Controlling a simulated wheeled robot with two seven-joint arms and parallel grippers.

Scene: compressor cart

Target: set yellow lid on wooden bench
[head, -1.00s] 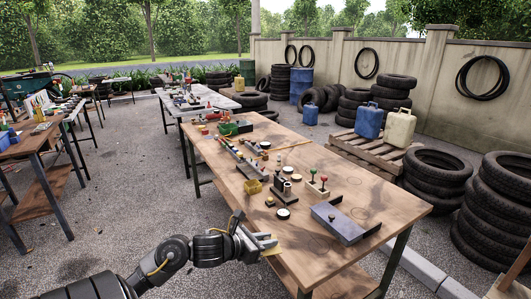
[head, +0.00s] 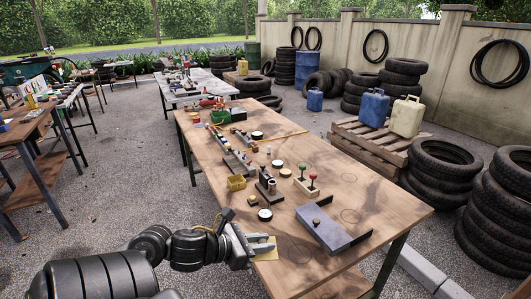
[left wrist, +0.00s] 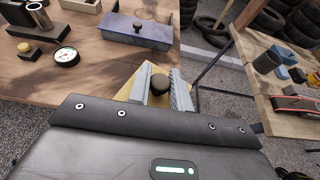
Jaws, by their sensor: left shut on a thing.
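The yellow lid (head: 268,256) is a flat plate with a dark round knob, and it also shows in the left wrist view (left wrist: 127,91). My left gripper (head: 262,244) is shut on its knob, with one finger on each side in the left wrist view (left wrist: 161,88). The wooden bench (head: 345,200) is a long brown table. The lid overlaps its near left edge in the head view. I cannot tell whether the lid touches the bench top. My right gripper is not in view.
A blue-grey box with a knob (head: 324,230) stands to the right of the lid. Bare wood lies around the box.

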